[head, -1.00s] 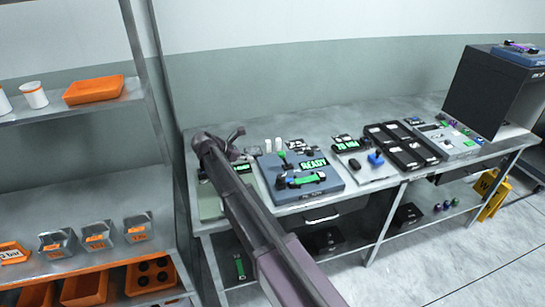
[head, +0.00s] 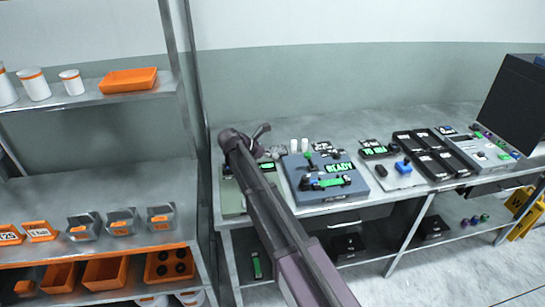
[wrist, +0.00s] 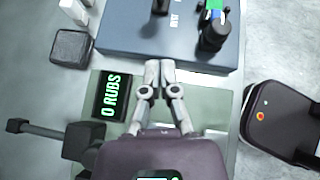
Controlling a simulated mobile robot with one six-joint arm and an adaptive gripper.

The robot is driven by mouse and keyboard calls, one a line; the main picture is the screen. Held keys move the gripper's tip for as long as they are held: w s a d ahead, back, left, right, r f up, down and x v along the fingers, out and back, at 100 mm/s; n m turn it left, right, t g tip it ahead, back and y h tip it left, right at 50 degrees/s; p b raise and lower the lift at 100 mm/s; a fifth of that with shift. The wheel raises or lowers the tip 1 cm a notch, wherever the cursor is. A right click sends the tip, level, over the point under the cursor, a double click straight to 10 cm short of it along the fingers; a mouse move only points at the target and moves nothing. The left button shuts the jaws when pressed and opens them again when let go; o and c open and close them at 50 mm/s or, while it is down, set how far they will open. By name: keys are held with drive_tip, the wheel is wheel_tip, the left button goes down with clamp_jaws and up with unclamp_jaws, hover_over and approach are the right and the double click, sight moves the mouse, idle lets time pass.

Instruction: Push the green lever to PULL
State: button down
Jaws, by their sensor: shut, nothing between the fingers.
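The blue-grey machine (head: 325,190) on the bench has a READY display (head: 338,168). A small upright green-topped lever (head: 308,155) stands at its back left; I take this as the green lever. A green strip (head: 330,182) lies across the machine's front. In the wrist view, the machine (wrist: 190,45) fills the top, with a dark post (wrist: 157,18) and part of a green piece (wrist: 213,5). PULL lettering is not readable. My gripper (wrist: 158,70) is shut and empty, by the machine's near edge in that view.
A pale green tester with a 0 RUBS display (wrist: 111,95) lies under my gripper, with a dark crank (wrist: 30,128) beside it. Black trays (head: 432,155) and a blue-knobbed device (head: 403,168) stand to the right. Shelves with orange bins (head: 105,272) stand left.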

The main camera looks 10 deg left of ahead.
drive_tip(key=b+x, duration=0.1)
drive_tip(key=x, duration=0.2)
drive_tip(key=b+x, duration=0.1)
drive_tip(key=x, duration=0.2)
drive_tip(key=r+b+x, duration=0.1)
drive_tip(key=x, duration=0.2)
drive_tip(key=shift+w+d, duration=0.35)
drive_tip(key=shift+d, duration=0.1)
drive_tip(key=shift+w+d+r, duration=0.1)
drive_tip(key=shift+w+d, duration=0.35)
drive_tip(key=shift+d, duration=0.35)
drive_tip(key=shift+d, duration=0.1)
